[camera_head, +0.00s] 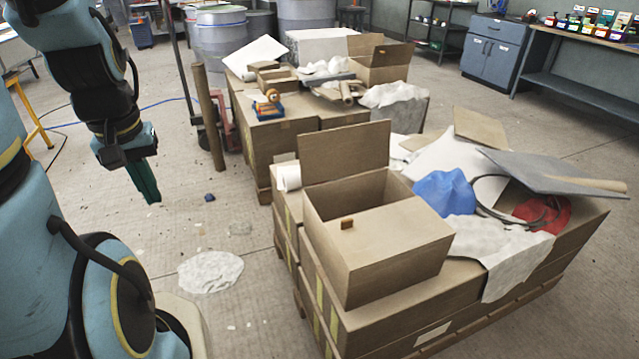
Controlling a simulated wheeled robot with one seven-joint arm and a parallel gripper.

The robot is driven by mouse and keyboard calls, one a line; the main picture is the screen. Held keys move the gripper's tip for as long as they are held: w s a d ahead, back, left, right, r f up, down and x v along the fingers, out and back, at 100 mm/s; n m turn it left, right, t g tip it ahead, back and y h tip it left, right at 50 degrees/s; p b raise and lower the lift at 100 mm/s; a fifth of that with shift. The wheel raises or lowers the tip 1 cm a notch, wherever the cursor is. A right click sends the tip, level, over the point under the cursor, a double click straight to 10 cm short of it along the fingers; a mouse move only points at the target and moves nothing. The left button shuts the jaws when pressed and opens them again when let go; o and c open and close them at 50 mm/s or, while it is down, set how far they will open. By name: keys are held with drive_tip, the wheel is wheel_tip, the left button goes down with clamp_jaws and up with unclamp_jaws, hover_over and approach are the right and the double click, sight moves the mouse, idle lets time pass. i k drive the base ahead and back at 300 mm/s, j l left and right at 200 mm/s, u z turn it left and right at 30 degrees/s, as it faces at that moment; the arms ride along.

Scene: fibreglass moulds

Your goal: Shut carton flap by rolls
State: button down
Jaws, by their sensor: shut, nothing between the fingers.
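A brown carton (400,275) stands on the near stack of boxes. One flap (345,155) stands upright at its far side, and the near part of its top is covered by a flat panel with a small brown tab (347,224). A white roll (288,177) lies just left of the upright flap. My gripper (150,196) has green fingers, is shut and empty, and hangs over the floor left of both cartons, touching neither.
A brown post (208,115) stands on the floor between my gripper and the far stack. Blue cloth (443,192), a grey board (545,172) and white sheets crowd the near stack's right side. Floor beneath my gripper is mostly clear, with a white scrap (210,272).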

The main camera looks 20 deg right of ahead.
sight(333, 154)
drive_tip(key=i, duration=0.9)
drive_tip(key=i+j+z, duration=0.15)
drive_tip(key=i, duration=0.35)
drive_tip(key=i+z, duration=0.15)
drive_tip(key=i, duration=0.35)
drive_tip(key=i+j+z, duration=0.1)
drive_tip(key=i+j, duration=0.15)
drive_tip(key=i, duration=0.25)
drive_tip(key=z, duration=0.8)
drive_tip(key=i+j, duration=0.05)
